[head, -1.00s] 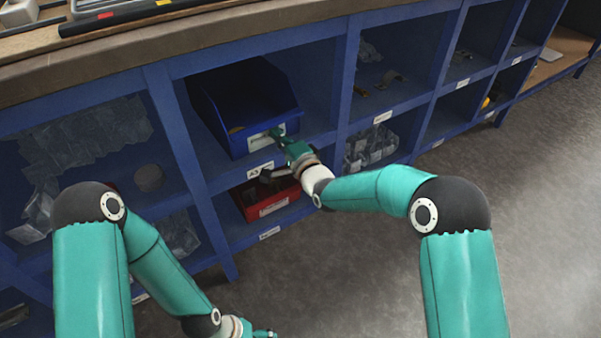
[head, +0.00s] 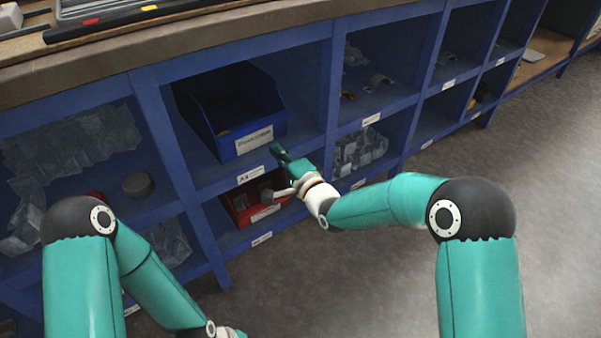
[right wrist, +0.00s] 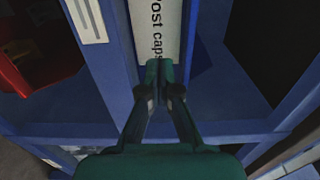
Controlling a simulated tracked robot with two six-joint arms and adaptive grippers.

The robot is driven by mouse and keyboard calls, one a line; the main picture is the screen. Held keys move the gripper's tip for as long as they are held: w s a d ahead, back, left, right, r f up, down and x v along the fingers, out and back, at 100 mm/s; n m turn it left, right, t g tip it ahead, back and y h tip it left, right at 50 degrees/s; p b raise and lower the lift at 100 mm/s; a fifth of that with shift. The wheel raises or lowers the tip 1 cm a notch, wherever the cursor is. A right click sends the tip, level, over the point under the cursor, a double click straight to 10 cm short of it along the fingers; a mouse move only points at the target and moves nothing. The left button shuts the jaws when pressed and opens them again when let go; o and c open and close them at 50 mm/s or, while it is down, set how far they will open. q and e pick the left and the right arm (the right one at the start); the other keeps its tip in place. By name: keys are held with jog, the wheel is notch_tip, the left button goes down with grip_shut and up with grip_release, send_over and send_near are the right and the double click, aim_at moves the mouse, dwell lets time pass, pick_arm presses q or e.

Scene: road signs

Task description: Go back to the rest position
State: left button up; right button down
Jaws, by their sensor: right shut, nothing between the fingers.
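My right gripper (head: 277,150) is shut and empty, in front of the blue shelf just below the front of a blue bin (head: 215,135). In the right wrist view its closed fingertips (right wrist: 160,68) point at the bin's white label (right wrist: 155,25), which reads "Post caps"; I cannot tell the exact gap. The bin sits in a shelf compartment. My left arm comes down at the lower left; its gripper is below the picture edge and hidden.
A red bin (head: 240,208) stands in the compartment below, close to my right wrist; it also shows in the right wrist view (right wrist: 12,65). The shelf's blue uprights and a worktop (head: 190,40) stand ahead. Grey floor (head: 350,280) between my arms is clear.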

jog(key=p+v, duration=0.2)
jog(key=v, duration=0.5)
jog(key=s+d+f+g+h, duration=0.2)
jog(key=s+d+f, duration=0.1)
jog(key=d+f, duration=0.3)
jog(key=s+d+f+m+g+h, duration=0.1)
jog(key=s+d+f+g+h, duration=0.2)
jog(key=f, duration=0.5)
jog(key=s+d+f+g+h, duration=0.1)
jog(key=s+d+f, duration=0.35)
jog(key=f, duration=0.25)
jog(key=s+f+n+g, duration=0.4)
jog(key=s+n, duration=0.1)
jog(key=s, duration=0.5)
jog(key=s+f+n+g, duration=0.4)
jog(key=s, duration=0.6)
notch_tip(320, 180, up, 39)
jog(key=n+p, duration=0.1)
jog(key=p, duration=3.8)
jog(key=shift+d+f, duration=0.25)
jog(key=shift+d, duration=0.05)
